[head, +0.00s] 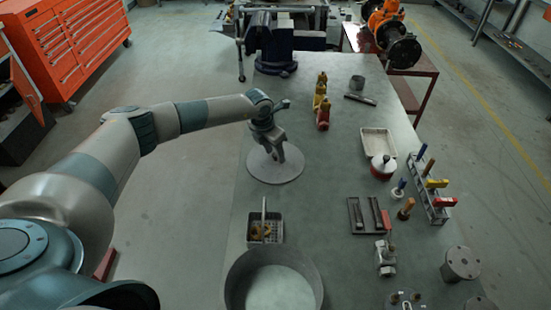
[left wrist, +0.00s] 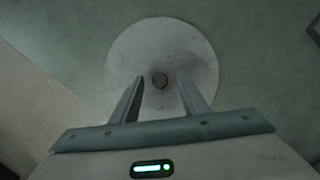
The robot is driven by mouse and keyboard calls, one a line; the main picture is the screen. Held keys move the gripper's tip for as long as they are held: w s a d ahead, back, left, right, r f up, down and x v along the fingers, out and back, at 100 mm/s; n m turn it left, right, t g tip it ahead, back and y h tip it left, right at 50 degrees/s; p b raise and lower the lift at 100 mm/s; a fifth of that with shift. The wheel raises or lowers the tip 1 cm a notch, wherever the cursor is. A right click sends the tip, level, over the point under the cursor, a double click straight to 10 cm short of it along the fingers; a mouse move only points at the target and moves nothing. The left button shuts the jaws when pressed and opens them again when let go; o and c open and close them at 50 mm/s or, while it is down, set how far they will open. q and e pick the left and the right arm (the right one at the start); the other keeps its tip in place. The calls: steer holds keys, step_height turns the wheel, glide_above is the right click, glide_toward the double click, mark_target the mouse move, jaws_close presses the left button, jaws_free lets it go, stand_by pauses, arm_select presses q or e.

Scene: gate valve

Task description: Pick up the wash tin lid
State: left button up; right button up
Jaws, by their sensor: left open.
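The wash tin lid (head: 264,174) is a flat grey disc lying on the table near its left edge. My left gripper (head: 279,159) is above the lid, pointing down. I cannot tell how far the fingertips are from the lid surface. The open round wash tin (head: 238,284) stands at the near end of the table. My right gripper is not in view.
A small basket (head: 254,236) with a handle stands between lid and tin. Brass parts (head: 322,110) stand beyond the lid. A tray (head: 366,144), a red pot (head: 384,167) and a tool rack (head: 427,190) are to the right. A vise (head: 275,50) is at the far end.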

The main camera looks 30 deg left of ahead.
arm_select(q)
steer(key=shift+f, duration=0.15)
stand_by(0.3)
jaws_close()
steer(key=shift+w+r, duration=0.1)
steer(key=shift+r, duration=0.1)
